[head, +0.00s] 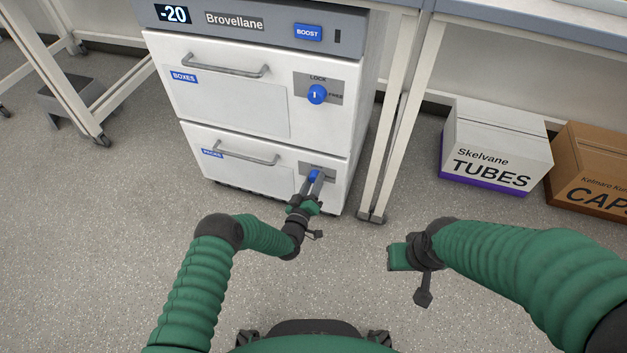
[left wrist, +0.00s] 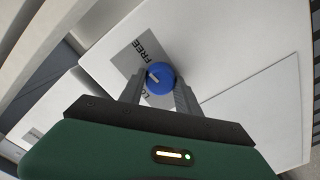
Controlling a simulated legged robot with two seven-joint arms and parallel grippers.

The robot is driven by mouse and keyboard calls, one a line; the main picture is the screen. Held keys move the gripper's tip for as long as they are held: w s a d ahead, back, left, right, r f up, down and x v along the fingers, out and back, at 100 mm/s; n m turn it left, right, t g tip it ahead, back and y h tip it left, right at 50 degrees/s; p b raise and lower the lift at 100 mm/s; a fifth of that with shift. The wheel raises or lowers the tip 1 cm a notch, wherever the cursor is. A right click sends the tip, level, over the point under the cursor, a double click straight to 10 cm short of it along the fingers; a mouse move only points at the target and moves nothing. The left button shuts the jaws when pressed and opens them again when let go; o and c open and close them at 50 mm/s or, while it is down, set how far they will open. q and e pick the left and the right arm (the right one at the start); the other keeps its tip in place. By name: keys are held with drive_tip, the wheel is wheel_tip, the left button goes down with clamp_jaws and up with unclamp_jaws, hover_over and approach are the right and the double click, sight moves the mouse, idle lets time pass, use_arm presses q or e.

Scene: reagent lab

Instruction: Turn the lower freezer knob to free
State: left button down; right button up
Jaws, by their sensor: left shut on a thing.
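The freezer (head: 260,100) is white with two drawers. The lower knob (head: 314,175) is blue and sits on a grey plate (head: 330,171) on the lower drawer. My left gripper (head: 315,180) is shut on it, one finger on each side. In the left wrist view the knob (left wrist: 161,79) lies between my fingertips (left wrist: 160,90). Its white mark points to the upper left there. The word FREE is readable and the other word is partly hidden. My right gripper (head: 402,257) is away from the freezer over the floor; its fingers do not show clearly.
A similar blue upper knob (head: 317,94) is on the upper drawer. Each drawer has a bar handle, the lower one (head: 246,154) left of the held knob. A table leg (head: 385,150) stands close right of the freezer. A TUBES box (head: 495,145) and a brown box (head: 590,165) stand farther right.

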use_arm(q)
drive_tip(key=shift+s+d+f+m, duration=0.15)
drive_tip(key=shift+f+m, duration=0.15)
drive_tip(key=shift+m, duration=0.5)
drive_tip(key=c, duration=1)
unclamp_jaws()
drive_tip(key=shift+f, duration=0.1)
drive_tip(key=shift+o, duration=0.7)
drive_tip(key=shift+r, duration=0.2)
drive_tip(key=p+v, duration=0.8)
drive_tip(key=v, duration=0.8)
drive_tip(key=shift+s+a+p, duration=0.2)
drive_tip(key=shift+s+p, duration=0.15)
